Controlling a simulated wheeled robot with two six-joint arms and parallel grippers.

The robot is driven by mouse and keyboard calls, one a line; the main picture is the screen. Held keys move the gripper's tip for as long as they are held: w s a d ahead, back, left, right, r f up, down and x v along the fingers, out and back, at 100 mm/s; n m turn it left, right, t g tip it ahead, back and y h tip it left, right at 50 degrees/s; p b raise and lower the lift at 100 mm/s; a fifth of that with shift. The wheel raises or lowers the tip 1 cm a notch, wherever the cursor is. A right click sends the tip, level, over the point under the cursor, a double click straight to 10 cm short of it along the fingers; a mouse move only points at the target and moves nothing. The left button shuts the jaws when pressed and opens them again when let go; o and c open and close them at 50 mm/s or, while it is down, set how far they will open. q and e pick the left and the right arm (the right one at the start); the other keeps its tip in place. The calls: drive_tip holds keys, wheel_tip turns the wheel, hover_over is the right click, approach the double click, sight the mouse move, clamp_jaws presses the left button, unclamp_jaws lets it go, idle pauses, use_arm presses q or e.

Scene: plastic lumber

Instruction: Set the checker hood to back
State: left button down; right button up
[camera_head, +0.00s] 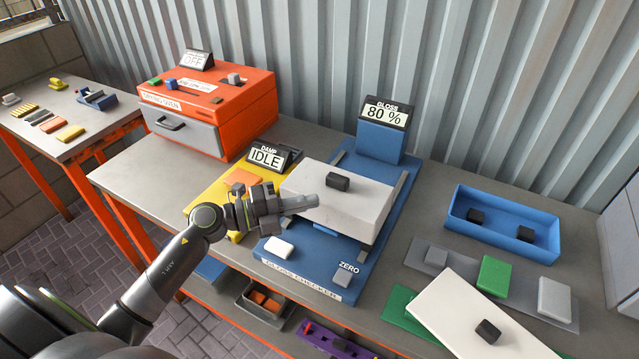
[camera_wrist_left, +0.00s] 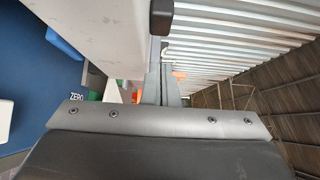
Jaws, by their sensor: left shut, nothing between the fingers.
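The gloss checker (camera_head: 305,287) is a blue base labelled GLOSS CHECKER, with a display reading GLOSS 80 % (camera_head: 385,113) at its back. Its checker hood (camera_head: 345,206) is a pale grey box with a black knob (camera_head: 337,181) on top, sitting between two grey rails. The hood (camera_wrist_left: 108,35) also fills the upper left of the left wrist view, with a black knob (camera_wrist_left: 161,15) beside it. My left gripper (camera_head: 316,201) is shut and empty, its tip at the hood's left part. I cannot tell whether it touches. My right gripper is not in view.
An orange drying oven (camera_head: 210,106) stands behind left. A blue tray (camera_head: 502,222) with black blocks and a white panel (camera_head: 465,318) with a black knob lie right. A ZERO button (camera_head: 342,277) is on the base.

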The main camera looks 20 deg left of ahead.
sight(338, 185)
use_arm(q)
drive_tip(key=w, duration=0.1)
drive_tip(key=w+d, duration=0.1)
drive_tip(key=w, duration=0.1)
drive_tip(key=shift+w+d+r+p, duration=0.1)
drive_tip(key=shift+w+p, duration=0.05)
drive_tip(key=shift+p, duration=0.25)
drive_tip(key=shift+w, duration=0.7)
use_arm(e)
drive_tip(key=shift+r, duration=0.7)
use_arm(q)
drive_tip(key=shift+w, duration=0.1)
